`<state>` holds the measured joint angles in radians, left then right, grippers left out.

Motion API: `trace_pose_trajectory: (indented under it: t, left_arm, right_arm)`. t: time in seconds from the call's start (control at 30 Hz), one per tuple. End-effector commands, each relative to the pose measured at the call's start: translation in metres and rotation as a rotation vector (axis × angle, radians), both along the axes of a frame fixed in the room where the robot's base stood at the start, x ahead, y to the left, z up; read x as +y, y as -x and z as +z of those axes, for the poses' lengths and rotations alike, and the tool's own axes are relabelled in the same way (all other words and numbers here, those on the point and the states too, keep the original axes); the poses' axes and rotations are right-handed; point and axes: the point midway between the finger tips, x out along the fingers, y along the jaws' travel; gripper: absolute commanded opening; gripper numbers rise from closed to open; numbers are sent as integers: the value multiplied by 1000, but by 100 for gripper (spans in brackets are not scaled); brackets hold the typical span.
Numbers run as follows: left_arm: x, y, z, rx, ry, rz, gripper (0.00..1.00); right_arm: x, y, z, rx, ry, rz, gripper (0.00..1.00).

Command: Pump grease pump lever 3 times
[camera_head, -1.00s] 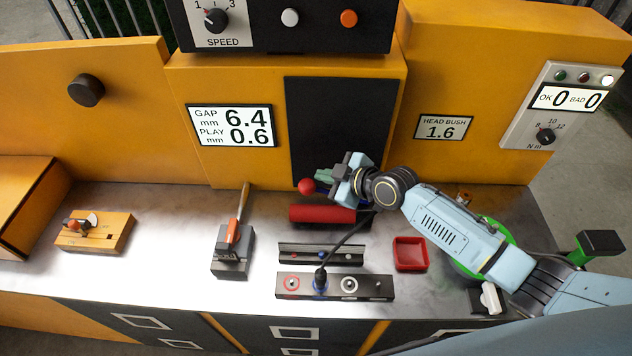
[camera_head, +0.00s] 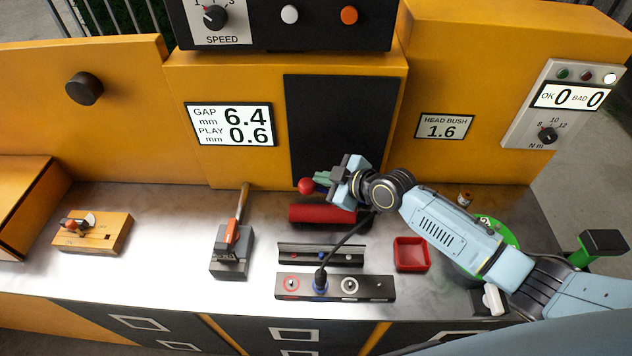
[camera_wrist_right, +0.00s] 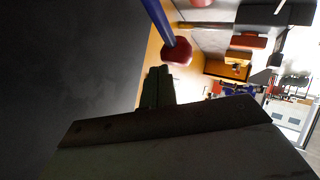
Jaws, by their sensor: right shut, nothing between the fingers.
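The grease pump shows as a red cylinder (camera_head: 318,213) lying on the bench, partly hidden by my right gripper. Its lever ends in a red ball knob (camera_head: 305,185), just left of my right fingertips. The right wrist view shows the knob (camera_wrist_right: 178,51) on a blue lever rod (camera_wrist_right: 157,20). My right gripper (camera_head: 322,182) is shut and empty above the red cylinder. Its closed fingertips (camera_wrist_right: 158,82) are close to the knob in the wrist view; I cannot tell whether they touch it. My left gripper is not in view.
A black fixture (camera_head: 373,287) with a cable and a red tray (camera_head: 411,241) stand in front of the pump. A dark panel (camera_head: 340,120) rises behind. The bench between the left tools is clear.

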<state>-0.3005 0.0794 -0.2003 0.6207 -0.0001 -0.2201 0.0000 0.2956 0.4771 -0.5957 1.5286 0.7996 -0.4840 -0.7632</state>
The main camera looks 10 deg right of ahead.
Motion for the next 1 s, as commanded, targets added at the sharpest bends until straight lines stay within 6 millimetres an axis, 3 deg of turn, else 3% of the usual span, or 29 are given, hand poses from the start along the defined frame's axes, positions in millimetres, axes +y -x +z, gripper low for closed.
trace_pose_trajectory:
  t: [1.0]
  left_arm:
    - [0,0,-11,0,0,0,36]
  right_arm:
    - [4,-1,-14,3,2,0,0]
